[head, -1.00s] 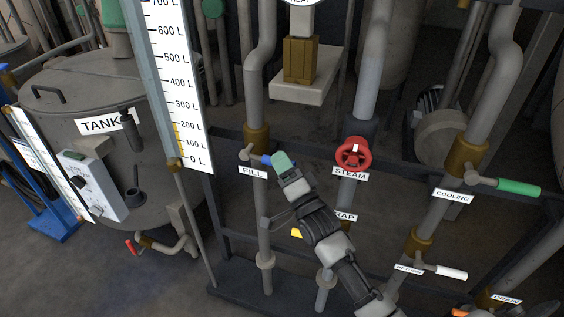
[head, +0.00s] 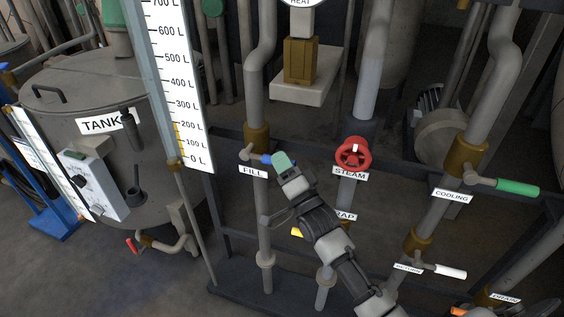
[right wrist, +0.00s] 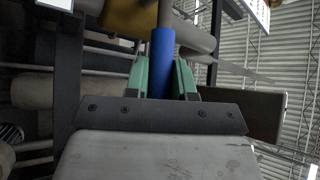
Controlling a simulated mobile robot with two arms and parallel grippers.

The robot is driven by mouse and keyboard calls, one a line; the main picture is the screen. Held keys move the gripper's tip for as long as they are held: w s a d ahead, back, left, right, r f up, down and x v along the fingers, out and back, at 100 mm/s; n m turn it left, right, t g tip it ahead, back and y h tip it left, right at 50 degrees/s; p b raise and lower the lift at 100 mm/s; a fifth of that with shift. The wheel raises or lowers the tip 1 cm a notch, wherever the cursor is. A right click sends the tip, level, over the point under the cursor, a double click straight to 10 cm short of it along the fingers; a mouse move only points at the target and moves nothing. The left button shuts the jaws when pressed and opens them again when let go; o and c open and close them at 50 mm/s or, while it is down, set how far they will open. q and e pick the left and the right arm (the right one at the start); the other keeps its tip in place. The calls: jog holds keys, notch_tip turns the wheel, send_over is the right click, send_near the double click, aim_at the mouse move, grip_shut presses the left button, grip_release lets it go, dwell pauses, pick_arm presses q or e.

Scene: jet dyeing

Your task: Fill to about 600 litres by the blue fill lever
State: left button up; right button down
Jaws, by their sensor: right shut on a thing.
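The blue fill lever (head: 265,160) sits on the brass valve (head: 256,139) above the FILL label (head: 253,171) and points right, across the upright pipe. My right gripper (head: 281,161), with green fingers, is shut on its blue grip. In the right wrist view the blue grip (right wrist: 163,62) lies between the two green fingers. The level scale (head: 181,80) shows marks from 0 to 700 L. A yellow strip beside it runs from near 0 to about 200 L; I cannot tell whether it is liquid. My left gripper is not in view.
A red STEAM handwheel (head: 353,154) is close right of my right gripper. The green COOLING lever (head: 517,187) and a white lever (head: 450,271) are further right. The tank (head: 75,95) and a grey control box (head: 92,184) stand at left.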

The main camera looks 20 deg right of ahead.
notch_tip(320, 180, up, 4)
jog(key=n+g+p, duration=0.2)
jog(key=p, duration=0.6)
jog(key=shift+w+f+y, duration=0.1)
jog(key=shift+y, duration=0.3)
jog(key=r+n+g+p, duration=0.1)
jog(key=p, duration=0.2)
jog(key=a+r+n+g+p, duration=0.1)
jog(key=p, duration=0.3)
jog(key=w+r+n+g+h+p, duration=0.1)
jog(key=g+p, duration=0.1)
jog(key=p, duration=0.2)
jog(key=shift+w+a, duration=0.1)
jog(key=shift+a, duration=0.2)
jog(key=shift+w+a+f+n+g+p, duration=0.15)
jog(key=shift+n+g+p, duration=0.3)
jog(key=shift+p, duration=0.45)
jog(key=c, duration=0.9)
grip_release()
jog(key=shift+c, duration=0.2)
jog(key=b+v, duration=0.2)
jog(key=v, duration=0.8)
jog(key=shift+s, duration=0.4)
